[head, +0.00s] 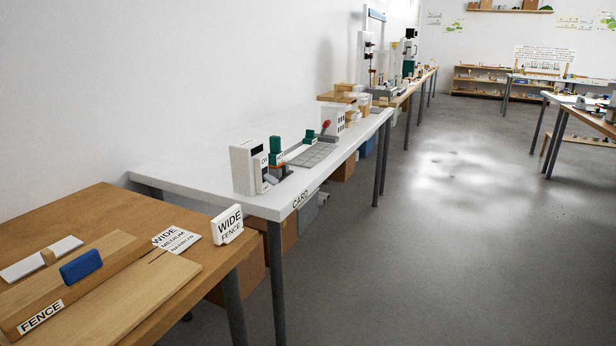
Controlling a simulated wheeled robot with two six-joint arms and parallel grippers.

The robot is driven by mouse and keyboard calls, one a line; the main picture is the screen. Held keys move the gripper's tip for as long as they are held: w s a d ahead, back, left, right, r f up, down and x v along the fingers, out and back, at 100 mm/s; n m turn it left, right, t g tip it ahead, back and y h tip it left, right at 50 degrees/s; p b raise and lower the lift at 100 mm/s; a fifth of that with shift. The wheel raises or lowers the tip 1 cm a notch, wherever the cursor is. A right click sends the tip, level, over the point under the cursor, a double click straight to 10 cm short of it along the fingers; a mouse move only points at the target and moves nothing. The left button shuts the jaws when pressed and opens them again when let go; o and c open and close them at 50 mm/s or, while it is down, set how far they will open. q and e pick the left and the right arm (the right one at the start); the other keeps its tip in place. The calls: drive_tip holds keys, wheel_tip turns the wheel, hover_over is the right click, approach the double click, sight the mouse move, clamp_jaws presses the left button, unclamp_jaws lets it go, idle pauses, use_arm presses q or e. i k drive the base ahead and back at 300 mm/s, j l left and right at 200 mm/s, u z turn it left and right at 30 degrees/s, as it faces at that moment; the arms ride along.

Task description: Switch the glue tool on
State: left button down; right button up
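No glue tool can be made out for certain. On the near end of the white table (190,163), a small dark and orange item (280,171) sits between a tall white block (246,167) and a green-topped piece (276,146). A small label beside the white block is too small to read. A red-tipped upright piece (325,126) stands farther along the same table. No switch can be made out. Neither of my grippers is in view.
A grey cutting-mat-like pad (313,155) lies on the white table. More benches line the left wall. The grey floor (440,240) to the right is clear.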

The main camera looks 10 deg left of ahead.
sight(272, 180)
drive_tip(key=i+l, duration=0.5)
drive_tip(key=i+l+u, duration=0.1)
drive_tip(key=i+l, duration=0.45)
drive_tip(key=l, duration=0.2)
